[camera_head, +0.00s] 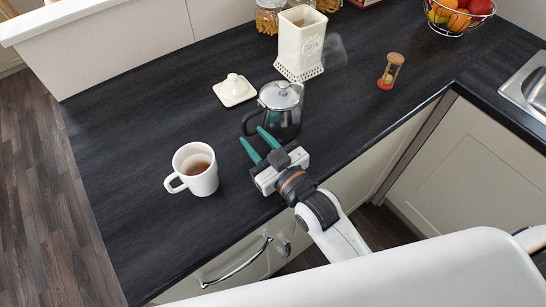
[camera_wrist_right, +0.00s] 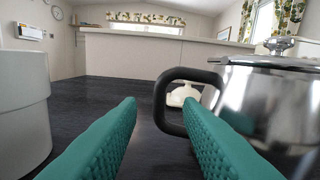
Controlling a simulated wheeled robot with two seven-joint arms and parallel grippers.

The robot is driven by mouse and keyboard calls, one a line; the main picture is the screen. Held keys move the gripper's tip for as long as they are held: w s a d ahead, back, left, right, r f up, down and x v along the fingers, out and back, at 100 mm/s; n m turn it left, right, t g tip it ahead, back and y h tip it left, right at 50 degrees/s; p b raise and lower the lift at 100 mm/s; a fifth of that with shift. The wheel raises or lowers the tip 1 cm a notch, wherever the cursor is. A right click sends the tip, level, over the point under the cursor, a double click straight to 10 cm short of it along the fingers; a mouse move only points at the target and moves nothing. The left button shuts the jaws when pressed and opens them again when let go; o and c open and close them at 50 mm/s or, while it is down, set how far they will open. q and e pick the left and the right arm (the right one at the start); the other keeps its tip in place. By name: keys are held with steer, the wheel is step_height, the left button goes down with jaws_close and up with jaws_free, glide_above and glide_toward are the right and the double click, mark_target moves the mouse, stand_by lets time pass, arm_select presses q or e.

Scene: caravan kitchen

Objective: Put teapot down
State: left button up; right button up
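The teapot (camera_head: 281,107), glass with a metal lid and black handle, stands upright on the dark worktop (camera_head: 130,110). My right gripper (camera_head: 257,144) is open, its two green fingers apart, just in front of the teapot. In the right wrist view, the teapot (camera_wrist_right: 275,95) is at the right and its black handle (camera_wrist_right: 162,105) lies ahead, beyond the gap between the fingertips (camera_wrist_right: 165,115). I see nothing held between the fingers. A white mug (camera_head: 201,177) of brown tea stands left of the gripper; its side (camera_wrist_right: 22,105) shows at the left of the wrist view. My left gripper is not in view.
A white lid (camera_head: 234,89) lies behind the teapot, beside a tall cream canister (camera_head: 300,44). Pasta jars (camera_head: 268,16), an hourglass (camera_head: 390,71), a fruit bowl (camera_head: 459,14) and a sink (camera_head: 527,86) are farther off. The worktop's left part is clear.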

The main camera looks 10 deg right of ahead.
steer(key=v, duration=0.7)
steer(key=shift+b, duration=0.4)
